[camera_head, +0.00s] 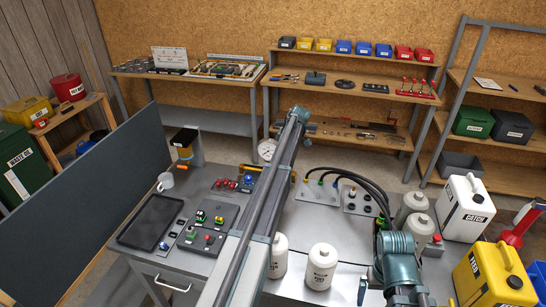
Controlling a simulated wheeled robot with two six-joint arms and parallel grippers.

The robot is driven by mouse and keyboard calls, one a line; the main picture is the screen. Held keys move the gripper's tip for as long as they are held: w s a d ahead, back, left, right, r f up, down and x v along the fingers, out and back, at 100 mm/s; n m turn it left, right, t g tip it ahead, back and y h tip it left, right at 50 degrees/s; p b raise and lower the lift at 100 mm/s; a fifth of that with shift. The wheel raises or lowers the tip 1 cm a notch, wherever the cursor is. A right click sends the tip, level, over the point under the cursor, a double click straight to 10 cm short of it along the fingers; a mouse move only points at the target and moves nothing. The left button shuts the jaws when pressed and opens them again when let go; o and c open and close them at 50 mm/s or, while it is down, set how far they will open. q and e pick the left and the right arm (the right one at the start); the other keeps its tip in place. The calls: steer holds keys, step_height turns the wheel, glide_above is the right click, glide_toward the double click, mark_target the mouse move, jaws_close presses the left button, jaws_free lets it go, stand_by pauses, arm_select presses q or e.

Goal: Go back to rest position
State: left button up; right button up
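One of my arms rises from the bottom middle to a blue-grey joint high in the middle of the head view, in front of the bench. It hides part of the bench behind it. Blue-grey joints of my other arm stand at the bottom right, near the white bottles. I make out no gripper fingers on either arm, and I see nothing held. The grey workbench (210,181) lies below and around the arms.
On the bench are a black tray (151,222), a mug (166,182), white bottles (321,266) and black hoses (345,175). A white can (465,208) and yellow can (490,275) stand right. A dark panel (85,205) stands left. Shelves (350,88) line the back.

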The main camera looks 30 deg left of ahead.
arm_select(q)
steer(key=shift+d+r, duration=0.2)
steer(key=shift+r, duration=0.25)
